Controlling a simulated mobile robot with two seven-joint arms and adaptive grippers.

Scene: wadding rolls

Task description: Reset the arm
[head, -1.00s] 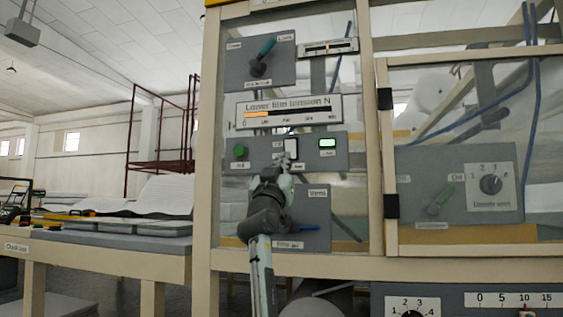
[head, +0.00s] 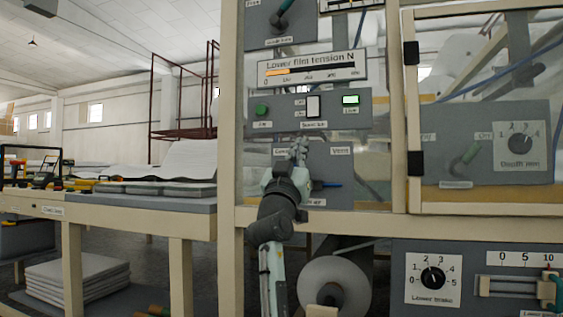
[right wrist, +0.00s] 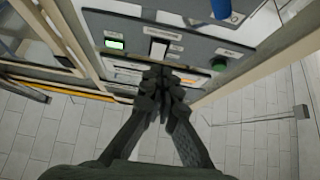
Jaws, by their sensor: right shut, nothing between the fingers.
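My right gripper (head: 299,150) is shut and empty. In the head view it points up in front of the machine's panel, just below a grey strip (head: 283,115) with a green button (head: 262,110), a white rocker switch (head: 313,106) and a lit green display (head: 350,100). In the right wrist view the shut fingers (right wrist: 163,80) are seen near the same strip, with the white switch (right wrist: 158,49) just beyond the tips. I cannot tell whether they touch anything. My left gripper is not in view.
A tension gauge (head: 312,68) sits above the strip. A blue lever (head: 326,184) is right of my right gripper. A white roll (head: 333,284) lies below. A lower panel with a dial (head: 433,278) is at right. A wooden table (head: 110,205) stands left.

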